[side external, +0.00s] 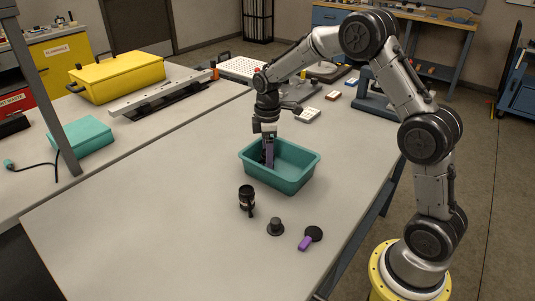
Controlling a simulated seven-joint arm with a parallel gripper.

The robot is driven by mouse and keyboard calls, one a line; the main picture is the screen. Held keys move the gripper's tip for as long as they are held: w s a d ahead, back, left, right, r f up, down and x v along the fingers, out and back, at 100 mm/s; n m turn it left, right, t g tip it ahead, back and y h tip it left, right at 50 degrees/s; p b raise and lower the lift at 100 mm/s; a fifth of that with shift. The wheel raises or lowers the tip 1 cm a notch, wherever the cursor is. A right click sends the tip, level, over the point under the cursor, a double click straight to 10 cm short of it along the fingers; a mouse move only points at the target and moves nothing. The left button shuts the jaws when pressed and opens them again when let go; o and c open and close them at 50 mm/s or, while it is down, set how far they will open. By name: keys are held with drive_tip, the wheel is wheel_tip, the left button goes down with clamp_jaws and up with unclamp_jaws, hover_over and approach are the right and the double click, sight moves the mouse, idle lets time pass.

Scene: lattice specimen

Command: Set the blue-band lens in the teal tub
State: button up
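The teal tub (303,176) stands open on the near table. My gripper (267,160) points down into its left part, its tips below the rim line. A dull purple-grey upright piece (270,153) shows at the fingers; I cannot tell whether it is held or part of the gripper. A small black knobbed piece (276,228) and a black disc (314,233) with a purple handle (305,243) lie nearer. No blue band can be made out on any piece.
A teal box (82,138) and a yellow case (117,77) sit on the left table. A long metal rail (163,91) lies behind. The near left tabletop is clear.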

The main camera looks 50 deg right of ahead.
wheel_tip(320, 180, up, 13)
drive_tip(key=s+a+r+m+t, duration=0.25)
drive_tip(key=s+a+r, duration=0.2)
drive_tip(key=s, duration=0.35)
drive_tip(key=s+a+f+m+t, duration=0.1)
drive_tip(key=s+a+m, duration=0.1)
drive_tip(key=s, duration=0.8)
drive_tip(key=s+a+f+m+t, duration=0.1)
drive_tip(key=s+m, duration=0.3)
drive_tip(key=s, duration=0.6)
drive_tip(key=shift+s+a+t, duration=0.3)
drive_tip(key=shift+a+t, duration=0.2)
drive_tip(key=shift+t, duration=0.05)
